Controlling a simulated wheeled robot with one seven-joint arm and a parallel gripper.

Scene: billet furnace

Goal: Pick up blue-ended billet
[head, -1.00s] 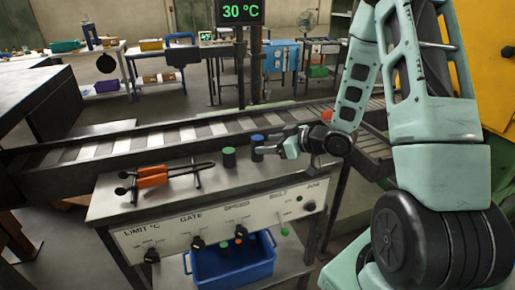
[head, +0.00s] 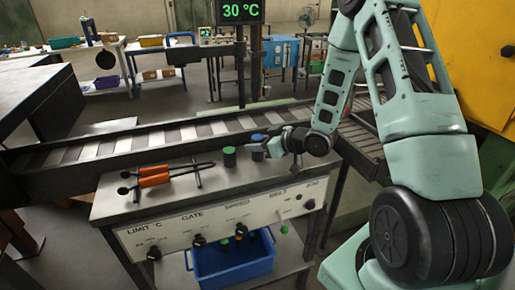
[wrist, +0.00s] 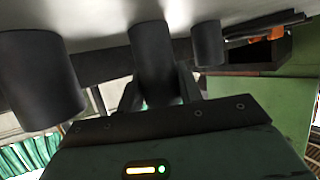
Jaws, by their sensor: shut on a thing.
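The blue-ended billet (head: 257,140), a dark upright cylinder with a blue top, is at the control bench's back edge. My gripper (head: 267,148) is at it from the right, its fingers shut around its body. In the wrist view the billet (wrist: 155,55) stands between the two fingers (wrist: 158,92); its coloured end is out of sight there. I cannot tell whether its base touches the bench. A green-ended billet (head: 229,157) stands just left of it. The wrist view also shows another dark billet (wrist: 40,80) at left and one (wrist: 207,43) close at right.
Orange-handled tongs (head: 158,179) lie on a rack on the control bench (head: 115,205), left of the billets. The roller conveyor (head: 150,140) runs behind. A blue bin (head: 232,268) sits below the knobbed panel. A yellow cabinet (head: 490,70) stands at right.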

